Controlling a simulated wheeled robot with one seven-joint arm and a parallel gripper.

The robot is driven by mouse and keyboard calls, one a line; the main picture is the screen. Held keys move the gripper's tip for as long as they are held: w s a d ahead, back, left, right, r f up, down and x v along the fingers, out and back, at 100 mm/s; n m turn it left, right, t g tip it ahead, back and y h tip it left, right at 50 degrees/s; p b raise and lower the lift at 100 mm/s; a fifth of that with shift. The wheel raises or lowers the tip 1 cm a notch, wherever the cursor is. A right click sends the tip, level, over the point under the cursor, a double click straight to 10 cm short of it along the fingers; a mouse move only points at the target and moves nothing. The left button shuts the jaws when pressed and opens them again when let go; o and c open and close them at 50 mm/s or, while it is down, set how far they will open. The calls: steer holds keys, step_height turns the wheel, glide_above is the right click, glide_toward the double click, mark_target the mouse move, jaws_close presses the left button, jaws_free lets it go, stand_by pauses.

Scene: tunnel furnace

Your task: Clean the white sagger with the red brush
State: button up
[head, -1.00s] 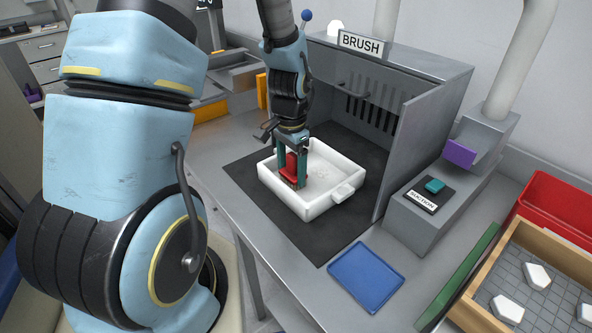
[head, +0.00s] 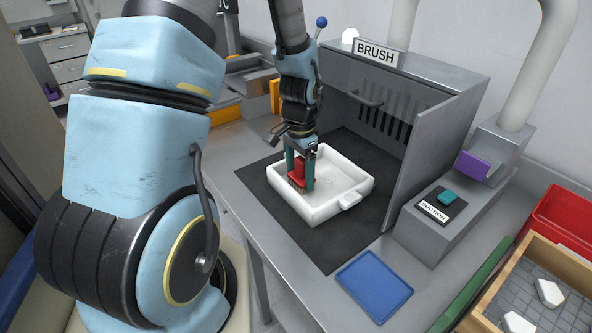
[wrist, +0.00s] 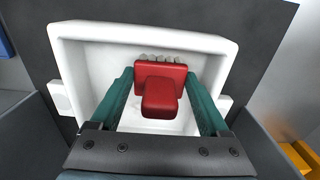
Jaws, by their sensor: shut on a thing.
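The white sagger (head: 326,208) is a shallow square tray with a side lug, lying on the black mat in front of the brush booth. Faint speckles show on its floor in the head view. My gripper (head: 300,182) is over the sagger's left part, pointing down, shut on the red brush (head: 298,172). In the wrist view, the red brush (wrist: 161,88) sits between the two teal fingers, with pale bristles at its far edge. The brush is inside the sagger's walls, but I cannot tell whether the bristles touch the floor.
The grey booth (head: 440,130) with slotted back wall and side panel stands behind and right. A blue tray (head: 374,285) lies at the table's front. A suction box (head: 440,225) stands right of the booth. A wooden crate (head: 478,318) with white pieces is at lower right.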

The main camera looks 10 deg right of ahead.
mark_target(301, 160)
steer(key=shift+s+d, duration=0.1)
steer(key=shift+s, duration=0.15)
steer(key=shift+w+a+p, duration=0.25)
steer(key=shift+w+a, duration=0.05)
steer(key=shift+w, duration=0.3)
steer(key=shift+w+a+p, duration=0.2)
steer(key=shift+w+a, duration=0.1)
steer(key=shift+w, duration=0.25)
steer(key=shift+s+d+f+b, duration=0.15)
steer(key=shift+s+d, duration=0.15)
steer(key=shift+s, duration=0.3)
steer(key=shift+s+d+r+b, duration=0.15)
steer(key=shift+s+d, duration=0.15)
steer(key=shift+s, duration=0.3)
step_height(301, 160, up, 6)
steer(key=p, duration=0.5)
steer(key=shift+r, duration=1.45)
